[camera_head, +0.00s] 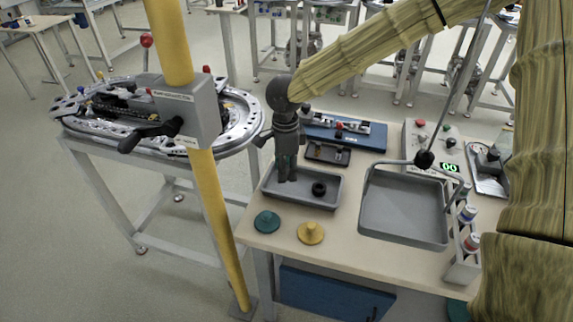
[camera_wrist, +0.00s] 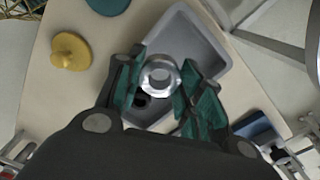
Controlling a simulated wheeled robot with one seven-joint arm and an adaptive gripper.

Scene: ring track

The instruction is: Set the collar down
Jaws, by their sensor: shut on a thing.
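A silver metal collar (camera_wrist: 158,77) shows between the green-padded fingers of my gripper (camera_wrist: 160,88) in the wrist view. My gripper is shut on it. In the head view my gripper (camera_head: 287,175) points down over the left part of a grey tray (camera_head: 300,203); the collar cannot be made out there. The tray also shows beneath the fingers in the wrist view (camera_wrist: 203,40). A black ring (camera_head: 319,189) lies in the tray, right of my gripper, and is partly hidden behind a finger in the wrist view (camera_wrist: 141,100). The gap between collar and tray floor is unclear.
A teal knobbed disc (camera_head: 267,221) and a yellow one (camera_head: 311,232) lie in front of the tray. A larger grey tray (camera_head: 403,212) and a bottle rack (camera_head: 465,245) stand right. A yellow post (camera_head: 215,200) and a ring track (camera_head: 95,110) are left.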

